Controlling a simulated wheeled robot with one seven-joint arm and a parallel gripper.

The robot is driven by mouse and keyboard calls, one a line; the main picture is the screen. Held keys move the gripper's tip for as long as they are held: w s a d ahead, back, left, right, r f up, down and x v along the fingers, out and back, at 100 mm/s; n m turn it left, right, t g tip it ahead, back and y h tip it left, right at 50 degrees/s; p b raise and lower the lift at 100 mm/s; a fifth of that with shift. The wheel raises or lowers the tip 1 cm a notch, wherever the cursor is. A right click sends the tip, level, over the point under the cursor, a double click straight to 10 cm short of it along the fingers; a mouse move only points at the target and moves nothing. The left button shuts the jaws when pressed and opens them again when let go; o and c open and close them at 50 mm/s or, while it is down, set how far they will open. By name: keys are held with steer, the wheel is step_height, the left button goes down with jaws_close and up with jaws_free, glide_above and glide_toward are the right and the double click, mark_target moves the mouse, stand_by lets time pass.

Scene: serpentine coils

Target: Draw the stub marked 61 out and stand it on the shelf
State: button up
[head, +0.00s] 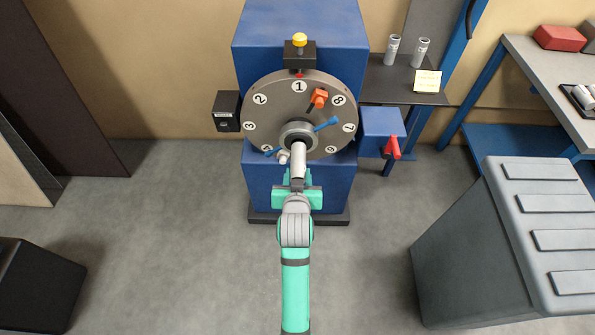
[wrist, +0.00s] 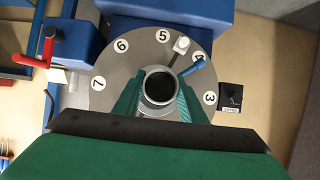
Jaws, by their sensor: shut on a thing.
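A pale grey cylindrical stub (head: 298,158) lines up with the hub at the centre of the numbered disc (head: 262,125). My gripper (head: 297,178) is shut on it. In the wrist view the stub's round rim with a dark opening (wrist: 160,87) sits between my two green fingers. I cannot read a 61 on it, and I cannot tell how much of it is still inside the hub.
The disc carries an orange clamp (head: 319,97) and blue handles (head: 327,124). A red lever (head: 392,146) on a blue box sticks out below the shelf. A black box (head: 228,111) is left of the disc.

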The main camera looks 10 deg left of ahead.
steer(key=shift+s+d, duration=0.15)
steer(key=shift+s, duration=1.15)
